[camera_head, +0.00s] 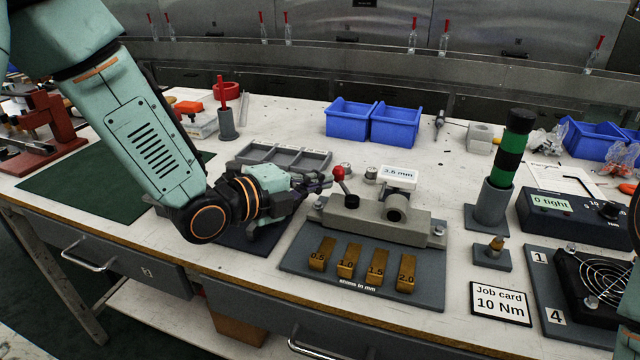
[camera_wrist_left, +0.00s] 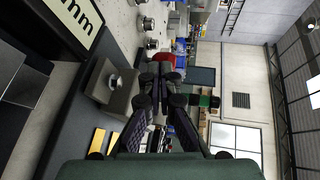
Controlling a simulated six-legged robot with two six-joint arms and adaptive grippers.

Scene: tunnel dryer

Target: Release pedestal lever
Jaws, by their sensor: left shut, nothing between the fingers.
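The pedestal lever (camera_head: 344,186) is a short rod with a red ball knob, standing on a grey block fixture (camera_head: 385,222) and leaning slightly left. My left gripper (camera_head: 322,182) comes in from the left, its tips just left of the knob. Whether they touch it I cannot tell. In the left wrist view the gripper (camera_wrist_left: 163,84) has its fingers together with nothing between them. The red knob (camera_wrist_left: 166,60) shows just past the tips, partly hidden by them. My right gripper does not show.
A display reading 3.6 mm (camera_head: 398,174) stands behind the fixture. Brass shims (camera_head: 348,260) lie in front of it on the dark base plate. A grey divided tray (camera_head: 284,156) lies behind my gripper. A green-black post (camera_head: 498,180) stands to the right.

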